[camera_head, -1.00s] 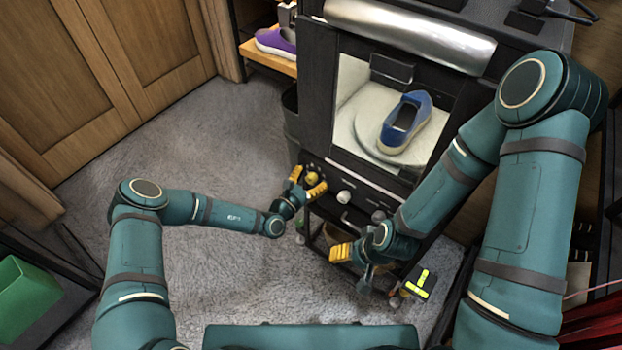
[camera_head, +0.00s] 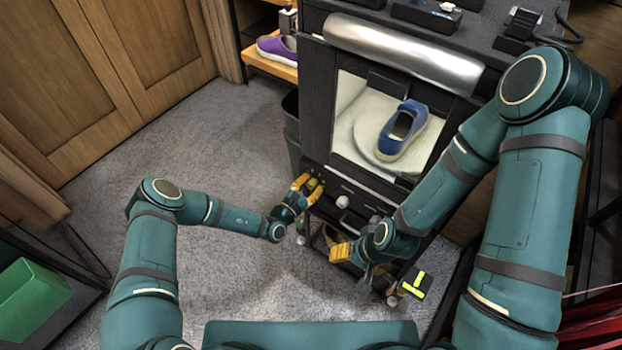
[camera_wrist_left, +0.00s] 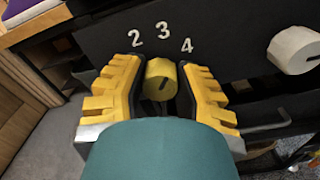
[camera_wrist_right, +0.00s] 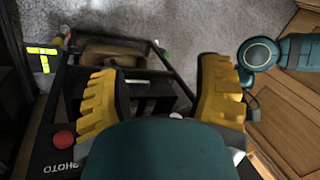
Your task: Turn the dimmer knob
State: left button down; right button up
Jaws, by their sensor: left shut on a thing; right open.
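The yellow knob (camera_wrist_left: 160,80) is on the black front panel below the lit booth, with the numerals 2, 3 and 4 above it. A short dark mark shows on its face. My left gripper (camera_head: 307,189) is at this knob. In the left wrist view its yellow fingers (camera_wrist_left: 164,95) are shut on the knob from both sides. In the head view the fingers partly cover the knob. My right gripper (camera_head: 345,254) is open and empty, lower and to the right. It also shows in the right wrist view (camera_wrist_right: 160,95).
A white knob (camera_head: 343,201) sits right of the yellow one. The booth holds a blue sneaker (camera_head: 403,128) on a round white turntable (camera_head: 366,148). Below the panel is an open black rack (camera_wrist_right: 172,65). A purple shoe (camera_head: 277,47) stands on a shelf. The carpet at left is clear.

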pick_arm(q)
jog(key=shift+d+r+m+p, duration=0.1)
jog(key=shift+r+m+p, duration=0.2)
jog(key=shift+m+p, duration=0.15)
jog(key=shift+f+m+p, duration=0.15)
jog(key=shift+m+p, duration=1.55)
jog(key=shift+m, duration=0.55)
pick_arm(e)
jog(key=shift+w+d+r, duration=0.1)
jog(key=shift+w+r, duration=0.1)
jog(key=shift+r, duration=0.65)
jog(key=shift+w+a+r, duration=0.1)
jog(key=shift+w+r, duration=0.15)
jog(key=shift+r, duration=0.55)
jog(key=shift+w+d+r, duration=0.1)
jog(key=shift+w+r, duration=0.1)
jog(key=shift+r, duration=0.65)
pick_arm(q)
jog(key=c, duration=0.6)
grip_release()
jog(key=shift+f, duration=0.1)
pick_arm(e)
jog(key=shift+d, duration=0.1)
pick_arm(q)
jog(key=shift+s+a, duration=0.3)
jog(key=shift+s, duration=0.05)
jog(key=v, duration=1.1)
